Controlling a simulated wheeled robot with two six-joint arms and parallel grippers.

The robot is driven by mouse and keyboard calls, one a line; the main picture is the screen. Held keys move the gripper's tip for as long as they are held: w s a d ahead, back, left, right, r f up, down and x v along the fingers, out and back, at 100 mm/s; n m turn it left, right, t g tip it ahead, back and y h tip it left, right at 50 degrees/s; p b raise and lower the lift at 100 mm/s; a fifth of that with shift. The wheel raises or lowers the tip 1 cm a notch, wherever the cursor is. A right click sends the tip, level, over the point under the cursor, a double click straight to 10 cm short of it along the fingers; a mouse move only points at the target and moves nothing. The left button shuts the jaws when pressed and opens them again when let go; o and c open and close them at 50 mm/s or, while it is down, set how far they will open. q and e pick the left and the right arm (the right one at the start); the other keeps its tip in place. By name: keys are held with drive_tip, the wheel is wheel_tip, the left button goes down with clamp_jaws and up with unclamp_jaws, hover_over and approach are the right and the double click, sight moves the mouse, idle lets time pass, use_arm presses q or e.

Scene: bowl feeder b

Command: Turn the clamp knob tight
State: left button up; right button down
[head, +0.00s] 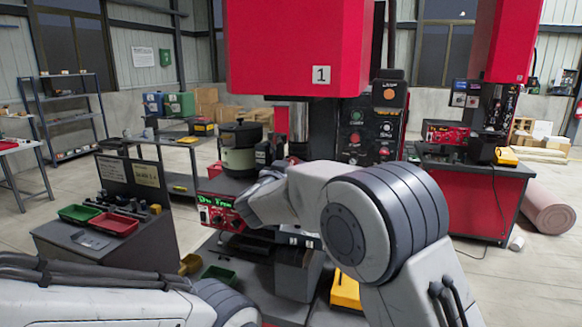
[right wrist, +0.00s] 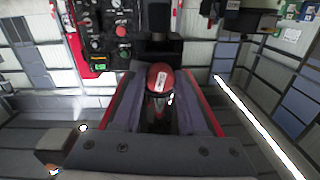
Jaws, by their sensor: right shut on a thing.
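The clamp knob (right wrist: 160,79) is a dark red rounded knob with a small white label. In the right wrist view it sits between the two fingers of my right gripper (right wrist: 161,72), which is shut on it. In the head view the right gripper (head: 268,154) shows only as a small dark shape beyond my pale wrist, close to the bowl feeder (head: 238,150). I cannot pick out the knob there. My left arm crosses the bottom left of the head view, and its gripper is out of the picture.
A red press head (head: 295,45) marked 1 hangs above, with a button panel (head: 375,135) at its right. A red controller with a green display (head: 218,212) stands below the feeder. A grey stand with a green tray (head: 79,213) and a red tray (head: 114,224) is at left.

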drive_tip(key=shift+f+m+b, duration=0.2)
drive_tip(key=shift+m+b, duration=1)
drive_tip(key=shift+m, duration=0.2)
drive_tip(key=m+b, duration=0.3)
drive_tip(key=m, duration=0.1)
drive_tip(key=shift+m, duration=0.3)
drive_tip(key=m+b, duration=0.3)
drive_tip(key=m, duration=0.1)
drive_tip(key=shift+r+m, duration=0.1)
drive_tip(key=shift+m, duration=0.2)
drive_tip(key=shift+a+r+m+b, duration=0.1)
drive_tip(key=shift+r+m+b, duration=0.05)
drive_tip(key=shift+m+b, duration=1.15)
drive_tip(key=shift+m, duration=0.5)
drive_tip(key=shift+c, duration=2.2)
unclamp_jaws()
